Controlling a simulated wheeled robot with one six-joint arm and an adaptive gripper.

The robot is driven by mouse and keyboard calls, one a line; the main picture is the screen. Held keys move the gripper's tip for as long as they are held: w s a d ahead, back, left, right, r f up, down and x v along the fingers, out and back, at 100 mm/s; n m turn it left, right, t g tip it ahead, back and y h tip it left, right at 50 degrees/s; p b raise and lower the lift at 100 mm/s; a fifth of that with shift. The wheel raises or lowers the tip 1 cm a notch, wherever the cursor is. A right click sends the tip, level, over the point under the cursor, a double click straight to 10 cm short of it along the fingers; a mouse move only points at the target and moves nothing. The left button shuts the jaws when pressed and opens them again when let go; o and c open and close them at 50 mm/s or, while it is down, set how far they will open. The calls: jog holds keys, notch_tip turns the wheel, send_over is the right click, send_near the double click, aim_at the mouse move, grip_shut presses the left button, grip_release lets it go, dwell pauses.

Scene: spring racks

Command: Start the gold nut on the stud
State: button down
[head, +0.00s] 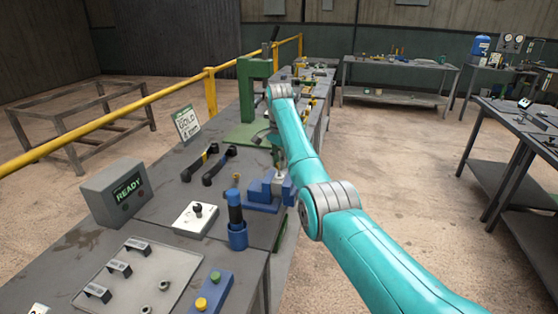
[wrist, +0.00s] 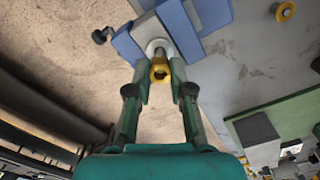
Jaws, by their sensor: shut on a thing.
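In the wrist view, my gripper (wrist: 160,77) is shut on the gold nut (wrist: 159,70), which sits between its fingertips. Just beyond the nut is the grey stud (wrist: 159,46) with a pale round collar, held at the blue vise (wrist: 128,46). The nut lines up closely with the stud's end; I cannot tell whether they touch or whether any thread is engaged. In the head view, the blue vise (head: 262,192) stands at the bench's right edge below my arm. My gripper is largely hidden there, and the nut cannot be made out.
A blue tool in a blue holder (head: 238,235) stands close in front of the vise. A white box with a black knob (head: 195,220), black-handled tools (head: 219,165) and a READY box (head: 118,192) lie leftward. A green press (head: 250,100) rises behind.

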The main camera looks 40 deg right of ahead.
jog(key=shift+f, duration=0.2)
jog(key=shift+c, duration=2.4)
grip_release()
jog(key=shift+r, duration=0.1)
jog(key=shift+r, duration=3.4)
jog(key=shift+s, duration=0.1)
